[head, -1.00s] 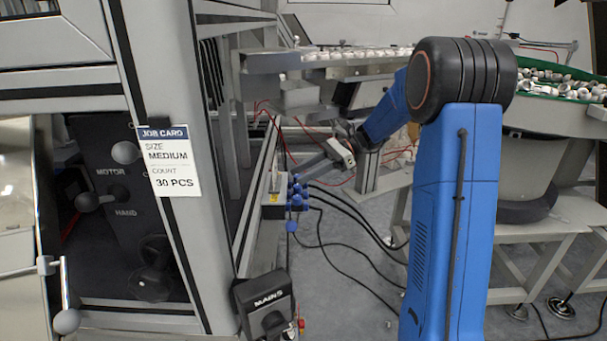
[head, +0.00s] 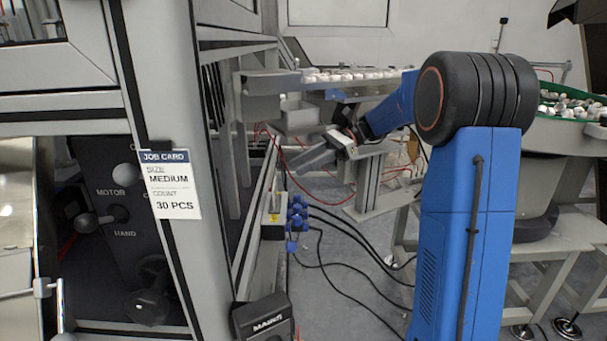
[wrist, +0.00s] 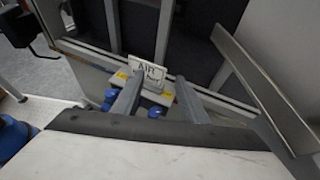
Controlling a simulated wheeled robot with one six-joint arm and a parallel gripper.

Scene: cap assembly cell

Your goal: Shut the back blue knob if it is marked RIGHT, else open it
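Several blue knobs (head: 298,213) are clustered on the side of a small grey valve box (head: 273,222) on the machine frame. Which of them is the back one, and any RIGHT marking, I cannot make out. The wrist view shows blue knobs (wrist: 157,111) partly hidden between and beside my fingers. A white label (wrist: 147,72) stands behind them; its top line seems to read AIR and its lower line is unreadable. My gripper (head: 303,164) is above the box in the head view. Its fingers are apart with nothing between them in the wrist view (wrist: 160,92).
A job card (head: 171,184) hangs on the frame post. A MAINS switch box (head: 264,318) is low in front. A parts chute (head: 345,76) lies above.

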